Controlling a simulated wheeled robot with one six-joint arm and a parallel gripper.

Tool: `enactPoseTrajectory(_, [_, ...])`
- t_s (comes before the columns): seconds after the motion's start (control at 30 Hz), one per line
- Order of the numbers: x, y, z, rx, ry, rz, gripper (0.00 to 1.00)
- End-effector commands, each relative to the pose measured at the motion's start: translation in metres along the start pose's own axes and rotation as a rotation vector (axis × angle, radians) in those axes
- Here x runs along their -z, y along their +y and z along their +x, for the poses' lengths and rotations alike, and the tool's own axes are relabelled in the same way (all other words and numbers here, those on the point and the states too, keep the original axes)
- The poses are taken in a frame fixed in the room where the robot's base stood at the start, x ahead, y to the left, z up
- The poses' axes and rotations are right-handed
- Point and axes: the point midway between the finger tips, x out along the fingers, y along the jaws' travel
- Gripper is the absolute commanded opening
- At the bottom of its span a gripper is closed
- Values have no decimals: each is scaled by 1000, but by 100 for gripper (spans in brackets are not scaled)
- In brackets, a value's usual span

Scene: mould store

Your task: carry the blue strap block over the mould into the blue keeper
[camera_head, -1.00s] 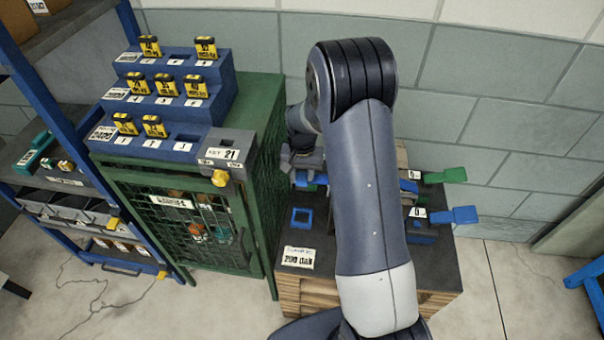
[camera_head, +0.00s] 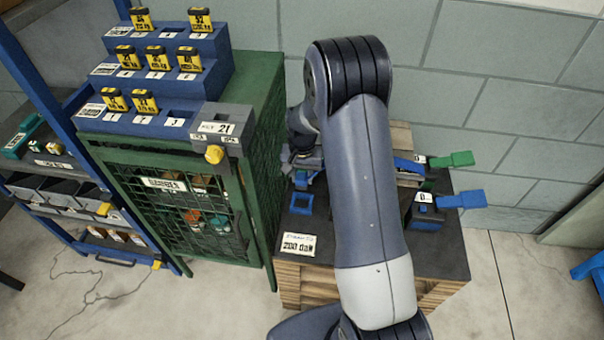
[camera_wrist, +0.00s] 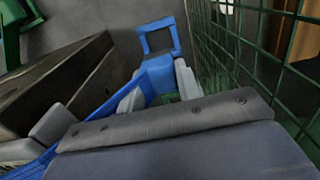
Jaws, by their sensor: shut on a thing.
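My gripper (camera_wrist: 159,90) is shut on the blue strap block (camera_wrist: 157,73), with a pale finger on each side of it. A blue strap (camera_wrist: 35,164) runs back from the block past the dark side of the mould (camera_wrist: 55,82). The blue keeper (camera_wrist: 161,38), an open square frame, is just beyond the block in the wrist view, with a small gap in the picture. In the head view the keeper (camera_head: 301,203) lies on the dark bench top, in front of my gripper (camera_head: 306,166). My arm hides most of the mould there.
A green mesh cabinet (camera_head: 184,205) stands close left of the bench; its mesh (camera_wrist: 237,45) runs near my gripper. A blue handle (camera_head: 463,199) and a green handle (camera_head: 452,159) stick out at the bench's right. A label plate (camera_head: 298,244) lies at the bench front.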

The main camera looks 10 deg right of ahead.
Motion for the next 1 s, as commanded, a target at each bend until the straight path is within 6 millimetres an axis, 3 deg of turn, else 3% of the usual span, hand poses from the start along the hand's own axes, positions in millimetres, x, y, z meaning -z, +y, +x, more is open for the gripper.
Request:
enactPoseTrajectory(0.5, [0, 0, 44, 0, -1, 0, 12])
enactPoseTrajectory(1.0, [0, 0, 54, 0, 0, 0, 12])
